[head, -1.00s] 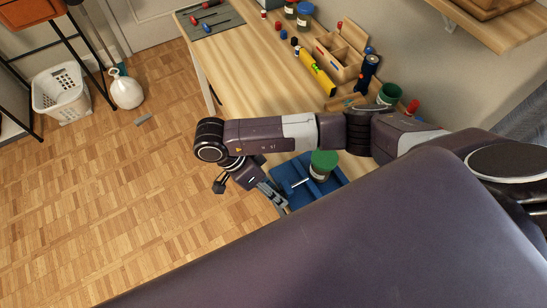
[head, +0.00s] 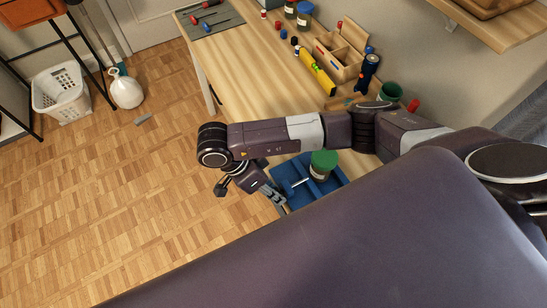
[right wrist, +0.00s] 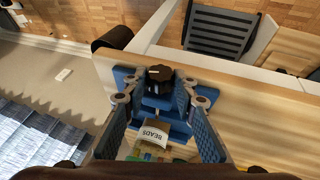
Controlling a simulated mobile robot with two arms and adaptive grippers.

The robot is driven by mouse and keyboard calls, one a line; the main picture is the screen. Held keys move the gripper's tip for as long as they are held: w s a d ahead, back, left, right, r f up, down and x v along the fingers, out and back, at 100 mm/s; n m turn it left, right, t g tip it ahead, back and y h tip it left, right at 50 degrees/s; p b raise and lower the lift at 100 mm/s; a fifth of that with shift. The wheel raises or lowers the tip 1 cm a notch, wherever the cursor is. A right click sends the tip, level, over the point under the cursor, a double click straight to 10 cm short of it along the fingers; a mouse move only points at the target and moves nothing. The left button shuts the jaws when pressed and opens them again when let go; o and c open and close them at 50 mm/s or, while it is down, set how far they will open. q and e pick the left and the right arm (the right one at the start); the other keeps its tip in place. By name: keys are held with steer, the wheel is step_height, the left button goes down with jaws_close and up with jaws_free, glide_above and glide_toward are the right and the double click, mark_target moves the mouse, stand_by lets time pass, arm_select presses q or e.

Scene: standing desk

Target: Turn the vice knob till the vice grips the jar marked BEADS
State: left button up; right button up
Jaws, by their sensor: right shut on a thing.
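The blue vice (head: 334,187) sits at the near edge of the desk, partly hidden by my arm and body. The jar marked BEADS (head: 319,173), with a green lid, stands upright in it. In the right wrist view the vice (right wrist: 122,76) shows with the jar's white label (right wrist: 153,134) reading BEADS upside down. The dark vice knob (right wrist: 159,75) is between the fingertips of my right gripper (right wrist: 158,88), which is shut on it. My right gripper (head: 275,195) also shows at the vice's front in the head view. I cannot tell whether both jaws touch the jar. My left gripper is not in view.
On the desk (head: 250,75) are a wooden organiser (head: 342,52), a yellow level (head: 316,72), a dark blue torch (head: 367,73) and a green cup (head: 390,93). A white basket (head: 61,92) and a white jug (head: 126,92) stand on the floor. The floor left of the desk is mostly clear.

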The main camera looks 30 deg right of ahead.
steer(key=t+b, duration=0.1)
steer(key=t, duration=0.1)
steer(key=shift+s+f+m+t+b, duration=0.15)
steer(key=shift+s+m+t+b, duration=0.05)
steer(key=shift+m+t+b, duration=0.15)
steer(key=t+b, duration=0.2)
steer(key=shift+s+b, duration=0.15)
steer(key=shift+b, duration=0.25)
steer(key=shift+s+m+t+b, duration=0.1)
steer(key=shift+m+t+b, duration=0.15)
steer(key=shift+t+b, duration=0.3)
steer(key=o, duration=1.2)
steer(key=shift+c, duration=0.2)
steer(key=shift+r, duration=0.25)
